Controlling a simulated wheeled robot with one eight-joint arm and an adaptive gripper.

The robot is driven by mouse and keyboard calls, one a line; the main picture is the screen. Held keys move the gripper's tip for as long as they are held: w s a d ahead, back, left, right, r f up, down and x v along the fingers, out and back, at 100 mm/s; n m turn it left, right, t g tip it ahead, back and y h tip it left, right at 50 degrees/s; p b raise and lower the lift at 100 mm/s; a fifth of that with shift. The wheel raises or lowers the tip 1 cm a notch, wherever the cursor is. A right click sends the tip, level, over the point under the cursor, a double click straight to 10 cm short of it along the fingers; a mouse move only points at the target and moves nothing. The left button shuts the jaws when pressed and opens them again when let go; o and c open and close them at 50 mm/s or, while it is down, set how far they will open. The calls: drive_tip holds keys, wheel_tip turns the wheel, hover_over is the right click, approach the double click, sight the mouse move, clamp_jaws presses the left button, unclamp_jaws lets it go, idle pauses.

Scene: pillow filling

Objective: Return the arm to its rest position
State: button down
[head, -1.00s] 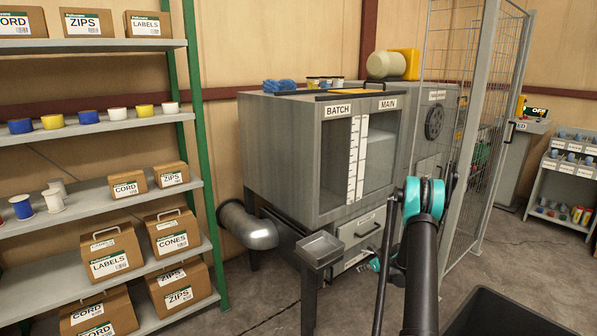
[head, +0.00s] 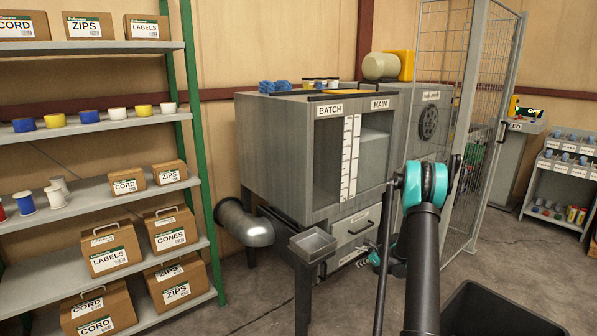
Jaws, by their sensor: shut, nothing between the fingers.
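My arm rises from the bottom of the head view, with a dark link and a teal joint in front of the grey cabinet. Lower wrist parts with teal caps show behind the arm, in front of the cabinet's drawers. My gripper (head: 362,249) is small and dark there, partly hidden by my own arm and a thin dark rod. It looks shut and empty, apart from any object. Its fingertips are hard to make out.
The grey cabinet (head: 270,150) marked BATCH and MAIN stands behind the arm, with a small metal tray (head: 312,245) at its front. A shelf rack (head: 100,193) with boxes stands left. A mesh guard (head: 437,45) and a black bin (head: 490,300) are right.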

drive_tip(key=s+a+r+n+g+h, duration=0.1)
drive_tip(key=s+a+r+n, duration=0.4)
drive_tip(key=s+r, duration=0.4)
drive_tip(key=s+a+r+n+g+h, duration=0.1)
drive_tip(key=s+a+r+n, duration=0.2)
drive_tip(key=s+r+n, duration=0.55)
drive_tip(key=s+r+n+h, duration=0.2)
drive_tip(key=s+n, duration=1)
drive_tip(key=s, duration=1.6)
drive_tip(key=shift+s+a+r+h, duration=0.2)
drive_tip(key=shift+a+r+h, duration=0.1)
drive_tip(key=shift+a+h, duration=0.25)
